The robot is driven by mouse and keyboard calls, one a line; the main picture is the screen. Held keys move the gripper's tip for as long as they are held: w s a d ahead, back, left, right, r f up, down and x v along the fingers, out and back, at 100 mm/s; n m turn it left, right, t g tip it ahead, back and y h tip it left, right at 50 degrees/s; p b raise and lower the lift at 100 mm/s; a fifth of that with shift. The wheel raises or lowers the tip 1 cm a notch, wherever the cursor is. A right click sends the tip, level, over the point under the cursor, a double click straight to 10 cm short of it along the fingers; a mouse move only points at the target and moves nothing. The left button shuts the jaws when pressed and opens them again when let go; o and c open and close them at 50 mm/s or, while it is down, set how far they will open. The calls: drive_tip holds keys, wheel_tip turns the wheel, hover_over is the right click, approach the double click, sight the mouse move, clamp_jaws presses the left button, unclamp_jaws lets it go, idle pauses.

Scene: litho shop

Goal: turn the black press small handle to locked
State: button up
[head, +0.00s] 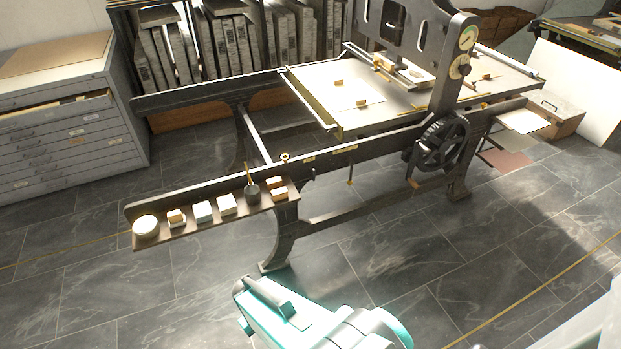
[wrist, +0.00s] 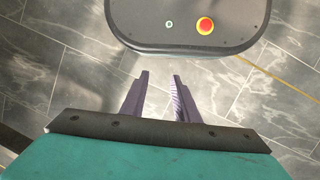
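The black press (head: 345,207) stands across the middle of the head view, with a pale flat bed (head: 330,88) on top. A dark spoked wheel (head: 441,146) is on its near side at the right. A small dark lever-like part (head: 313,173) hangs at the near rail, and a thin one (head: 350,172) hangs to its right. I cannot tell which is the small handle, or its setting. In the wrist view my gripper (wrist: 162,76) is open and empty, its two fingers apart above the floor. My teal arm shows at the bottom of the head view, apart from the press.
A narrow shelf (head: 190,234) on the press's near left holds a white round tub (head: 146,226), several small blocks and a dark pot (head: 252,192). A grey drawer cabinet (head: 60,150) stands at left. Tiled floor in front of the press is clear.

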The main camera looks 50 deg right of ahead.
drive_tip(key=w+d+f+m+t+h+b, duration=0.25)
drive_tip(key=w+d+t+b, duration=0.2)
drive_tip(key=w+d, duration=0.7)
drive_tip(key=t+h+b, duration=0.4)
drive_tip(key=t+b, duration=0.8)
drive_tip(key=t, duration=0.4)
approach(314, 175)
drive_tip(key=s, duration=0.3)
drive_tip(key=shift+w+a+r+m, duration=0.1)
drive_tip(key=shift+w+a+m, duration=0.1)
drive_tip(key=shift+a+m, duration=0.2)
drive_tip(key=shift+w, duration=0.1)
drive_tip(key=shift+b+x, duration=1.65)
drive_tip(key=shift+x, duration=5.15)
drive_tip(key=shift+f, duration=0.25)
drive_tip(key=shift+c, duration=0.3)
